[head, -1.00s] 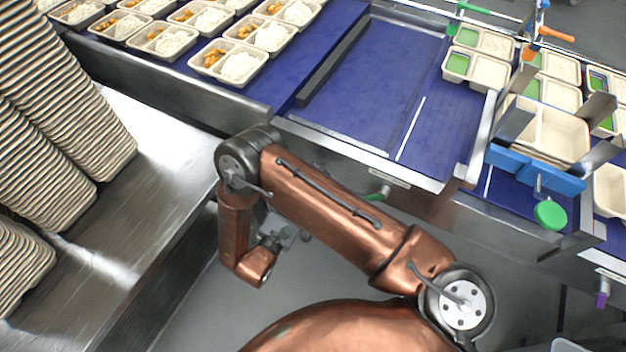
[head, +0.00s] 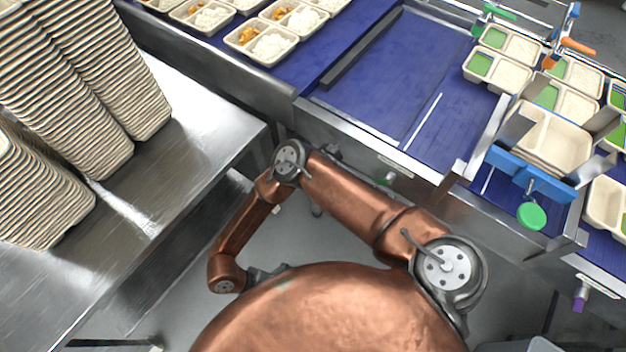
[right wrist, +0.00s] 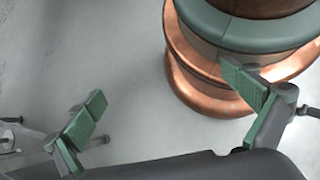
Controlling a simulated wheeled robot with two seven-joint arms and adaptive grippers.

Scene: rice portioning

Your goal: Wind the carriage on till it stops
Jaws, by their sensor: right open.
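A blue bracket with metal guide plates (head: 530,178) stands over the belt at the right of the head view, with a green round knob (head: 531,216) at its front. I cannot tell for sure whether this is the carriage. An orange handle (head: 578,47) and a green handle (head: 497,12) show at the far right. My right gripper (right wrist: 165,105) is open and empty in the right wrist view, above grey floor, with a copper and green rounded body behind one finger. In the head view my right forearm points down and its gripper is hidden. My left gripper is not in view.
Tall stacks of empty trays (head: 80,80) stand on a steel table (head: 200,150) at the left. Filled rice trays (head: 262,42) sit on the blue belt (head: 380,85). Trays with green and rice (head: 497,68) stand at the right. The belt's middle is clear.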

